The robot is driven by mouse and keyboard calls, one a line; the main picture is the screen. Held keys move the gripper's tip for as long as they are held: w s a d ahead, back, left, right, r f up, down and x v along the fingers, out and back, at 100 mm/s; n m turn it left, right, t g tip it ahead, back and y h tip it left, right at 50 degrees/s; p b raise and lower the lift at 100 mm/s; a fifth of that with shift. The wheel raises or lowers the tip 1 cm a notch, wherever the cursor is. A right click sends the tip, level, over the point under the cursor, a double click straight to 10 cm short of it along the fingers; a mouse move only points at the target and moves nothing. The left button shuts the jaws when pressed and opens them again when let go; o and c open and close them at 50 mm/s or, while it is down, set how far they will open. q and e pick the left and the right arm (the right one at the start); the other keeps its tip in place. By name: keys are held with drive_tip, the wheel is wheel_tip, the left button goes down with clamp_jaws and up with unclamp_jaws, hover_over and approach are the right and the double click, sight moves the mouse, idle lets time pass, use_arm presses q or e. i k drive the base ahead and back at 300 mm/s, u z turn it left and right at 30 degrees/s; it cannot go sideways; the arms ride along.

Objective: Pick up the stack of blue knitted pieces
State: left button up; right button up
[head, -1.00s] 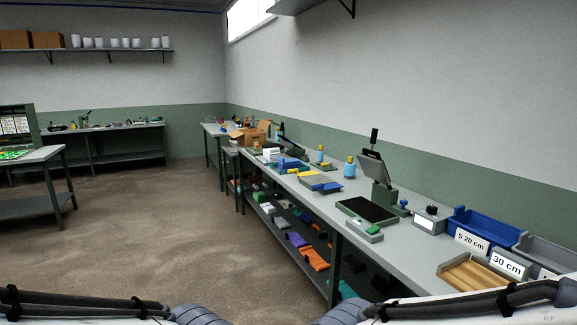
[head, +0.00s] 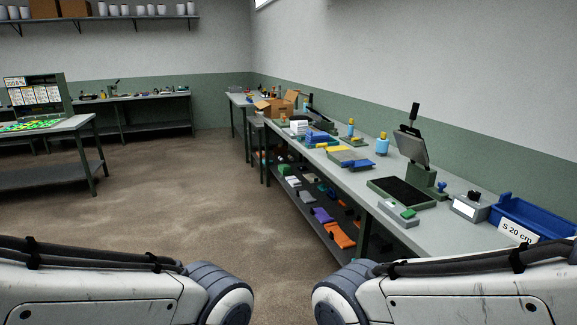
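A blue stack (head: 318,137) lies on the long grey workbench (head: 352,184) along the right wall; it looks like folded knitted pieces, but it is too small to be sure. A separate flat blue item (head: 358,164) lies nearer on the same bench, beside a yellow and grey piece. Both of my forearms show at the bottom of the head view, far from the blue stack. Neither gripper is in the picture.
A blue bin (head: 530,216) labelled S 20 cm and a press with an upright plate (head: 411,148) stand on the bench. An open cardboard box (head: 277,105) is at its far end. The floor (head: 170,205) to the left is clear. Another table (head: 60,126) stands at left.

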sight(312, 137)
drive_tip(key=u, duration=0.45)
drive_tip(key=i, duration=3.8)
drive_tip(key=z, duration=0.75)
drive_tip(key=i, duration=1.1)
drive_tip(key=z, duration=0.35)
